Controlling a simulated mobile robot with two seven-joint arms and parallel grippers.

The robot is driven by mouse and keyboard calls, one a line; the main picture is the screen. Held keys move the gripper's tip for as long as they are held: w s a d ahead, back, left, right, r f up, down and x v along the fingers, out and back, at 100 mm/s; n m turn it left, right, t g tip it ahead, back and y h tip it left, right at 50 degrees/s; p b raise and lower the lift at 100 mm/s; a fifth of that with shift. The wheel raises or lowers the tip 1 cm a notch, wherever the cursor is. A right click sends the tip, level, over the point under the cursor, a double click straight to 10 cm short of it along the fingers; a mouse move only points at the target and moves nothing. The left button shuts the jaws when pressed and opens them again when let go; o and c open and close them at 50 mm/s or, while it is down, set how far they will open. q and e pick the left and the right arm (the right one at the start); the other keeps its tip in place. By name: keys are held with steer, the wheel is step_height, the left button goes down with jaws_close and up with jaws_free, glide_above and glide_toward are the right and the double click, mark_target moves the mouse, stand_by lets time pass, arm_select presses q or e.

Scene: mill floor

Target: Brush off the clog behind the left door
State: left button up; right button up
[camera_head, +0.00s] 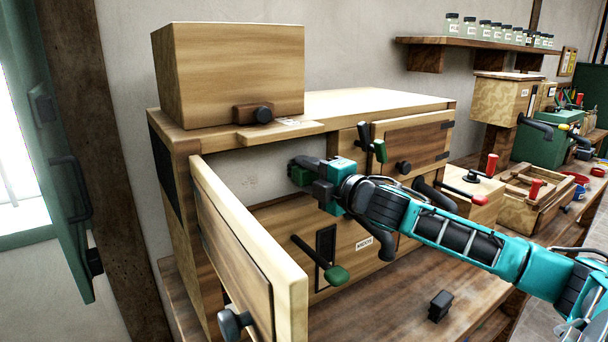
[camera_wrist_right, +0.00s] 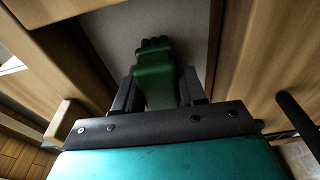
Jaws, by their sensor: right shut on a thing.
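The left door (camera_head: 240,245) of the wooden machine (camera_head: 190,150) stands open, swung out towards me. Behind it the opening (camera_head: 255,172) shows a grey back. My right gripper (camera_head: 306,174) is at the right side of this opening, shut on a green brush-like tool. In the right wrist view my gripper (camera_wrist_right: 158,92) has the green tool (camera_wrist_right: 155,75) between its fingers, with a dark tip pointing into the opening. My left gripper is not in view.
The right door (camera_head: 415,148) is shut. A green-knobbed lever (camera_head: 334,274) sticks out below the opening. A small black block (camera_head: 440,305) lies on the bench (camera_head: 390,300). Crates and red-handled tools stand to the right, and a shelf of jars (camera_head: 480,42) is above.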

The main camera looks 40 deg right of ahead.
mark_target(232, 177)
steer(key=shift+w+a, duration=0.15)
steer(key=shift+a, duration=2.15)
steer(key=shift+w+a, duration=0.2)
steer(key=shift+a, duration=2.1)
steer(key=shift+w+a, duration=0.15)
steer(key=shift+a, duration=2.15)
steer(key=shift+r, duration=0.6)
steer(key=shift+s+d+f, duration=0.1)
steer(key=shift+s+d, duration=0.05)
steer(key=shift+d, duration=2.35)
steer(key=shift+s+d, duration=0.15)
steer(key=shift+d, duration=2.35)
steer(key=shift+s+d, duration=0.1)
steer(key=shift+d, duration=1.85)
steer(key=shift+a, duration=0.1)
steer(key=shift+w+a, duration=0.2)
steer(key=shift+a, duration=3.2)
steer(key=shift+w+a, duration=0.2)
steer(key=shift+a, duration=3.2)
steer(key=shift+s+a, duration=0.15)
steer(key=shift+s, duration=2.8)
